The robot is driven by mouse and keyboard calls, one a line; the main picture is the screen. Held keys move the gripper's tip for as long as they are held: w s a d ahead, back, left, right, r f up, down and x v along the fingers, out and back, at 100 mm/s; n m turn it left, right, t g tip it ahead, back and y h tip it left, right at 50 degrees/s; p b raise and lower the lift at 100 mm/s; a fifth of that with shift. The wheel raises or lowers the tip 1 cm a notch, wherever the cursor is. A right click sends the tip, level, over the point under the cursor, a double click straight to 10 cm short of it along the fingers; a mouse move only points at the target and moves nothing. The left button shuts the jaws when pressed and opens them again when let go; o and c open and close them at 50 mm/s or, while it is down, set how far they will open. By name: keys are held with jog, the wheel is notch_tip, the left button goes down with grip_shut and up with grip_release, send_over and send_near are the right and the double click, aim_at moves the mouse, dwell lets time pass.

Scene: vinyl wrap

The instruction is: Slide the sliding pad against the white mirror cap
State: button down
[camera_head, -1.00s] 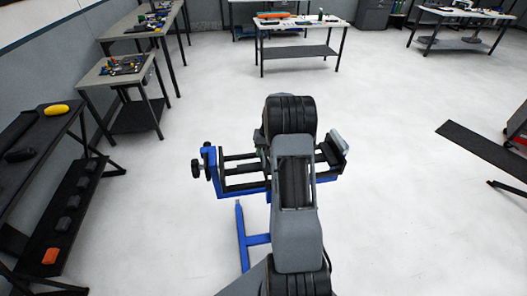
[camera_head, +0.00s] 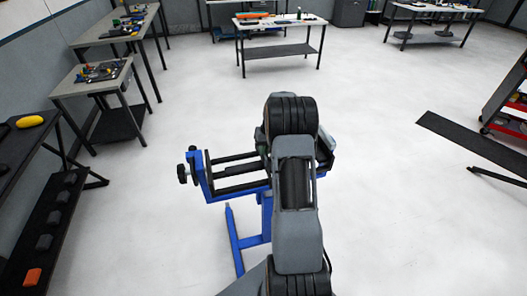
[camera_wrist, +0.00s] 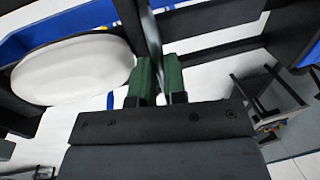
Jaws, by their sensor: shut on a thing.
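The white mirror cap (camera_wrist: 75,70) lies at the left of the wrist view, a smooth oval shell within the dark and blue stand. The sliding pad (camera_wrist: 131,25) appears as a dark upright piece at the cap's right side; I cannot tell whether they touch. My gripper (camera_wrist: 159,68) has green fingers, shut on a thin grey plate that seems part of the pad. In the head view, my arm hides the gripper, the cap and most of the pad. The blue stand (camera_head: 208,180) shows its left end with black knobs.
Dark rails (camera_head: 235,170) run along the stand. A black shelf bench (camera_head: 40,215) is at the left, worktables (camera_head: 280,22) stand at the back, and a dark ramp-like board (camera_head: 475,145) is at the right. The floor around the stand is clear.

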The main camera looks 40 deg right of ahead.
jog(key=shift+w+a, duration=0.1)
jog(key=shift+a, duration=0.25)
jog(key=c, duration=1.2)
grip_release()
jog(key=shift+o, duration=0.2)
jog(key=shift+d+r, duration=0.1)
notch_tip(320, 180, up, 13)
jog(key=s+d+b, duration=0.1)
jog(key=d+b, duration=0.1)
jog(key=shift+d+r, duration=0.2)
jog(key=shift+d, duration=0.05)
